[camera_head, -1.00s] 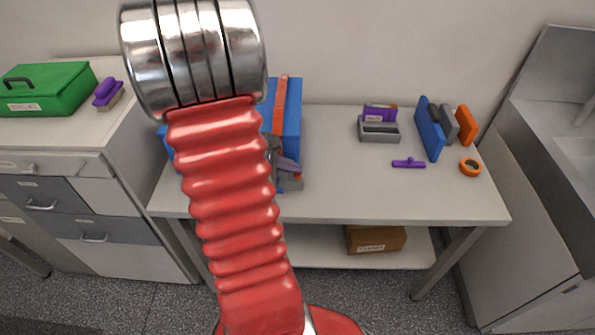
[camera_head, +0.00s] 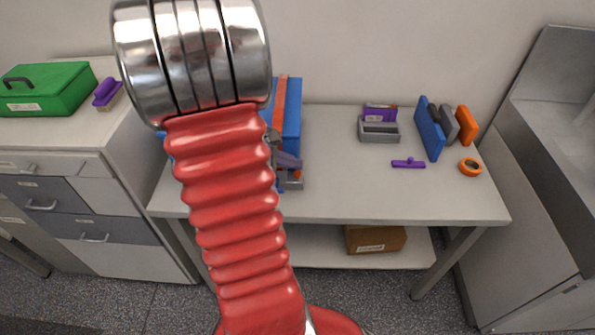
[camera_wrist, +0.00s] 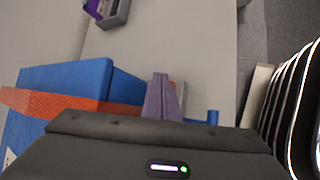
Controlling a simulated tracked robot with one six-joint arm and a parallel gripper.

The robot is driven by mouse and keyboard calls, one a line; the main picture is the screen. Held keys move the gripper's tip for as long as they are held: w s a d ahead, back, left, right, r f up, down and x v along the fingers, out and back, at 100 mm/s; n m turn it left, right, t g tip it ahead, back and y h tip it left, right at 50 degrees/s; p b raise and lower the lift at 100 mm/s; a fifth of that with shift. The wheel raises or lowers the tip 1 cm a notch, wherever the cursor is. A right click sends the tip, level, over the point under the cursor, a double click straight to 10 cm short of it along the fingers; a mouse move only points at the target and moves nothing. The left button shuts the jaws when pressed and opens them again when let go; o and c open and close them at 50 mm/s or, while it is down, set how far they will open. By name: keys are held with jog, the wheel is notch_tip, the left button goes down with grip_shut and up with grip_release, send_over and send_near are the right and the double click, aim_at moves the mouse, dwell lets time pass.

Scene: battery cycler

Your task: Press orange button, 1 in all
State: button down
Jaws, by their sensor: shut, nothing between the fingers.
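The blue battery cycler (camera_head: 292,115) with an orange band (camera_head: 280,105) stands on the left part of the table, partly hidden behind my red arm. A small orange button (camera_head: 297,174) shows on a grey block (camera_head: 291,185) at its front. My gripper (camera_head: 294,163), with purple fingers, is shut and empty just above the button; I cannot tell whether it touches. In the wrist view the closed purple fingers (camera_wrist: 160,97) stand beside the blue body (camera_wrist: 70,76) and orange band (camera_wrist: 50,104).
Grey holder (camera_head: 379,132), purple piece (camera_head: 408,163), orange ring (camera_head: 470,167) and upright blue panel (camera_head: 430,128) lie to the right. The middle of the table (camera_head: 345,185) is clear. A green toolbox (camera_head: 50,88) is on the left cabinet.

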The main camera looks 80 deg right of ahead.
jog(key=shift+r, duration=0.1)
notch_tip(320, 180, up, 5)
jog(key=shift+f, duration=0.1)
dwell(0.6)
dwell(0.9)
